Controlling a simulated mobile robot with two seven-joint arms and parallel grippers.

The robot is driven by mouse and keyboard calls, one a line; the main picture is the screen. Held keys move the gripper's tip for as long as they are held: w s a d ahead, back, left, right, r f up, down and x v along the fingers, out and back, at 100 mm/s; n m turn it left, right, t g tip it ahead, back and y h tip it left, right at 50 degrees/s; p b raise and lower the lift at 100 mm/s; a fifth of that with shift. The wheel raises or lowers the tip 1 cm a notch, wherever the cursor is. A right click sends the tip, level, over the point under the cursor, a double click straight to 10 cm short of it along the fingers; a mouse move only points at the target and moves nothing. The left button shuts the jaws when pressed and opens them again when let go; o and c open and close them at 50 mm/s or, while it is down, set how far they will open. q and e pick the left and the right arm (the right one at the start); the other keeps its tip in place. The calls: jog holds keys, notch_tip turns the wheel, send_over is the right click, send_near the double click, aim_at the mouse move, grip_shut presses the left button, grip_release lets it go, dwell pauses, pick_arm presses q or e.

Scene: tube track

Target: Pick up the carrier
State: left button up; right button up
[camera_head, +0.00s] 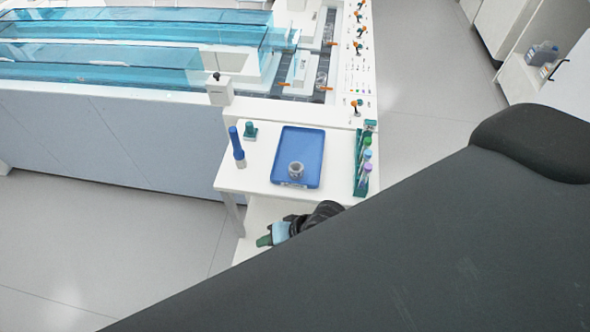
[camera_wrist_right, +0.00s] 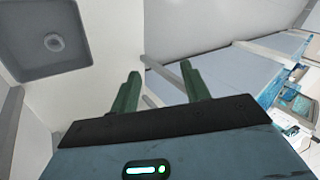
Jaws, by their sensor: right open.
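The carrier looks to be the small grey round cup (camera_head: 296,169) standing in the front part of the blue tray (camera_head: 304,142) on a white side table. In the right wrist view a small round grey piece (camera_wrist_right: 54,42) sits in a grey-looking tray (camera_wrist_right: 25,68) at the upper left, apart from the fingers. My right gripper (camera_head: 264,241) is low in front of the table, with green fingers. The right wrist view shows its fingers (camera_wrist_right: 160,75) spread apart with nothing between them. My left gripper is not in view.
A blue bottle-like tool (camera_head: 237,147) and a small green piece (camera_head: 250,130) stand left of the tray. A green rack (camera_head: 361,172) of capped tubes stands at its right. The long track bench (camera_head: 110,115) is behind. My dark arm covers the lower right.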

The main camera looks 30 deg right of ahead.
jog(key=w+d+r+m+g+h, duration=0.2)
jog(key=w+d+r+m+g, duration=0.15)
jog(key=w+r, duration=0.2)
notch_tip(320, 180, up, 10)
jog(key=m+g+h+b, duration=0.1)
jog(key=m+h, duration=0.2)
jog(key=m, duration=0.4)
send_over(296, 167)
jog(key=shift+s+d+f+n+g+b, duration=0.1)
jog(key=shift+s+f+n+g+b, duration=0.1)
jog(key=shift+f, duration=0.4)
jog(key=shift+s+d+f+n+g+b, duration=0.1)
jog(key=shift+s+f+b, duration=0.1)
jog(key=shift+f, duration=0.4)
jog(key=shift+a+f+b, duration=0.2)
jog(key=shift+a+f, duration=0.05)
jog(key=shift+f, duration=1.1)
jog(key=shift+a+f+b, duration=0.15)
jog(key=shift+a+f, duration=0.05)
jog(key=shift+f, duration=1.1)
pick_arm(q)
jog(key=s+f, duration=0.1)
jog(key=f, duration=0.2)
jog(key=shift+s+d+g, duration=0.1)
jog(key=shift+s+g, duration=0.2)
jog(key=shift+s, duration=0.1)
pick_arm(e)
jog(key=shift+c, duration=0.4)
jog(key=c, duration=0.5)
